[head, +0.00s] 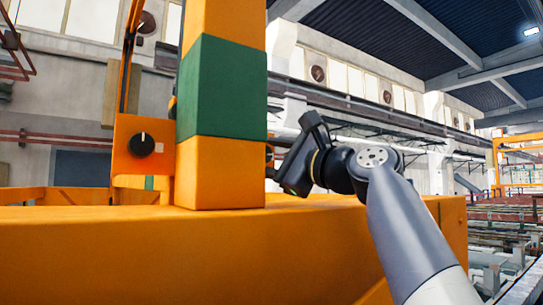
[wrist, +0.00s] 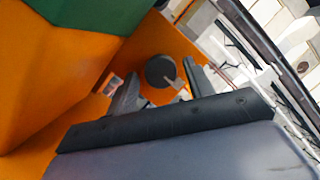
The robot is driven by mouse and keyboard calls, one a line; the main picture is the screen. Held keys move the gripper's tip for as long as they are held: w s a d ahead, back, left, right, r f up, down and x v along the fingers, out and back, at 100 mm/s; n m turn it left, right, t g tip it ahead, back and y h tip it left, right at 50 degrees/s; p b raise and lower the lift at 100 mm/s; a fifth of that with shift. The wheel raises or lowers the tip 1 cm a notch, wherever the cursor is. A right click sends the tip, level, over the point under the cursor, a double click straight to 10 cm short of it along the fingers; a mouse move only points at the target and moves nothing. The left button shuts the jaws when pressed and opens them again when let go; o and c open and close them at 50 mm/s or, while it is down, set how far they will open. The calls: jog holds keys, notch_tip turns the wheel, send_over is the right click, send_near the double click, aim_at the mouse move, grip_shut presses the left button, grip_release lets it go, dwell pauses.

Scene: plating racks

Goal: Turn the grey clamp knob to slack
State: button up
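In the wrist view a round dark grey knob (wrist: 160,70) with a pale pointer mark sits on an orange panel (wrist: 190,47). My gripper (wrist: 162,78) is open there, its two dark fingers apart. The knob shows between and beyond the fingers, with no clear contact. In the head view a dark knob (head: 141,146) with a white pointer pointing about straight up is on an orange plate (head: 128,172), left of the post. My gripper (head: 276,163) is right of the post, its fingertips partly hidden. I cannot tell whether both views show the same knob.
A thick orange post (head: 221,175) with a green band (head: 221,88) stands close beside my gripper, on a wide orange beam (head: 150,250). A small label (wrist: 114,86) is near the knob in the wrist view. Racks and rails (head: 505,215) lie at the far right.

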jog(key=c, duration=0.8)
jog(key=n+p, duration=0.1)
jog(key=n+g+p, duration=0.1)
jog(key=n+p, duration=0.1)
jog(key=n, duration=0.1)
jog(key=shift+d+r, duration=0.1)
jog(key=shift+r, duration=0.2)
jog(key=n+p, duration=0.1)
jog(key=n, duration=0.1)
jog(key=n+g+p, duration=0.1)
jog(key=n, duration=0.1)
jog(key=shift+g+h+p, duration=0.3)
jog(key=shift+p, duration=0.05)
jog(key=n+h+p, duration=0.1)
jog(key=n, duration=0.3)
jog(key=shift+g+p, duration=0.3)
jog(key=n+h, duration=0.2)
jog(key=n, duration=0.3)
jog(key=shift+r, duration=0.1)
jog(key=shift+n, duration=0.3)
